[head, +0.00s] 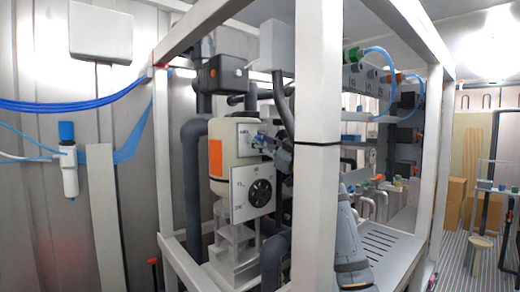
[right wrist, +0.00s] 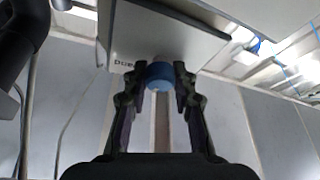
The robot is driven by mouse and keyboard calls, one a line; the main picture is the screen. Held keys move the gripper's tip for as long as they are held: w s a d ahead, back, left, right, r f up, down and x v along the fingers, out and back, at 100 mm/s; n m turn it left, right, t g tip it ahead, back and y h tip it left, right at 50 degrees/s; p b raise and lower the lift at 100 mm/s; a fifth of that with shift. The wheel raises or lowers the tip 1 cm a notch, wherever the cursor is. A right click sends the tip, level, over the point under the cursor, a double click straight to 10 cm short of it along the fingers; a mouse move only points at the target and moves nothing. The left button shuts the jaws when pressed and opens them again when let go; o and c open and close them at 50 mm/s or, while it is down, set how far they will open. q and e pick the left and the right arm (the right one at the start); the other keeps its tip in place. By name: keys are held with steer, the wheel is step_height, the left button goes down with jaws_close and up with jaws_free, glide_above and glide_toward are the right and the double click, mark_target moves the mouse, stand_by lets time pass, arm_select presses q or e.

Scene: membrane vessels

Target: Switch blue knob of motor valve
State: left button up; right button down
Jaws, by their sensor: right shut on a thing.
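The blue knob (right wrist: 160,72) sits on a light grey box with dark lettering, the motor valve (right wrist: 150,45), at the top of the right wrist view. My right gripper (right wrist: 160,80) is shut on the blue knob, one black finger on each side of it. In the head view my right gripper (head: 262,141) is at a small light plate (head: 244,130) on the white frame's equipment, partly hidden by my arm and the white post. The knob is hard to make out there. My left gripper is not in view.
A thick white post (head: 316,150) stands in front of my right arm. A square panel with a black dial (head: 259,192) is just below the gripper. Dark pipes (head: 192,180) and a cream tank with an orange label (head: 216,160) are close to the left.

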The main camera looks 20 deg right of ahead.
steer(key=shift+n+g+y, duration=0.3)
steer(key=shift+n, duration=0.3)
steer(key=c, duration=1.1)
jaws_free()
steer(key=shift+s, duration=0.1)
steer(key=shift+o, duration=0.2)
steer(key=v, duration=1.2)
